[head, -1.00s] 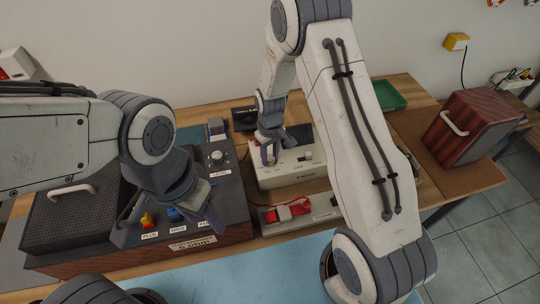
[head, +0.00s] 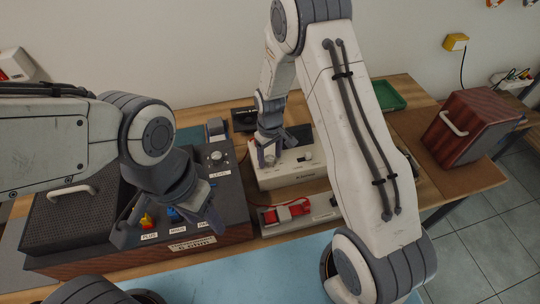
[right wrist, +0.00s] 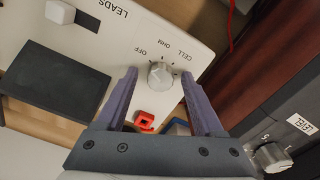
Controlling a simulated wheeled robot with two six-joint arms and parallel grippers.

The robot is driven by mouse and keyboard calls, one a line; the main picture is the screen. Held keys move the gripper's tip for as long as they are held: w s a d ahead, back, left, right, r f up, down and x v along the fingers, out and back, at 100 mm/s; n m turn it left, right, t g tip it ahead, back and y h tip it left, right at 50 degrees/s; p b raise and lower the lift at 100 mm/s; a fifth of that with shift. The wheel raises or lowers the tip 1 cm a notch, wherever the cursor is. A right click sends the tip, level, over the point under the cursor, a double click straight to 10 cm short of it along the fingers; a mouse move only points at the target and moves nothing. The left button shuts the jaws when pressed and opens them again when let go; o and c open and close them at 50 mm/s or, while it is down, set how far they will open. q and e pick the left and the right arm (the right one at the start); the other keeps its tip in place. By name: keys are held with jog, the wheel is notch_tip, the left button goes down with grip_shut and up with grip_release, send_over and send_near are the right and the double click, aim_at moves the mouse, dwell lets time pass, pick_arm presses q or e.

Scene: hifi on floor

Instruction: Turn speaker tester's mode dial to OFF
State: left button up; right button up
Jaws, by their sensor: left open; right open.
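The speaker tester (head: 296,178) is a cream box on the bench in the head view, partly hidden by my right arm. Its mode dial (right wrist: 161,75), a small round grey knob, shows in the right wrist view among the labels OFF, OHM and CELL. Where the dial points is hard to tell. My right gripper (head: 269,158) is open over the tester. In the right wrist view its fingertips (right wrist: 159,76) stand on either side of the dial, with visible gaps. My left gripper (head: 172,215) is open and empty over the front of the dark unit at left.
The dark unit (head: 235,205) has a LEVEL knob (right wrist: 271,157) and coloured terminals. A grey tray (head: 322,208) with a red clip lies in front of the tester. A wooden speaker (head: 470,128) and a green tray (head: 387,95) stand right.

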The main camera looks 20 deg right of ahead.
aim_at(270, 158)
notch_tip(270, 158, up, 10)
jog(key=b, duration=0.1)
jog(key=shift+r, duration=0.25)
dwell(0.4)
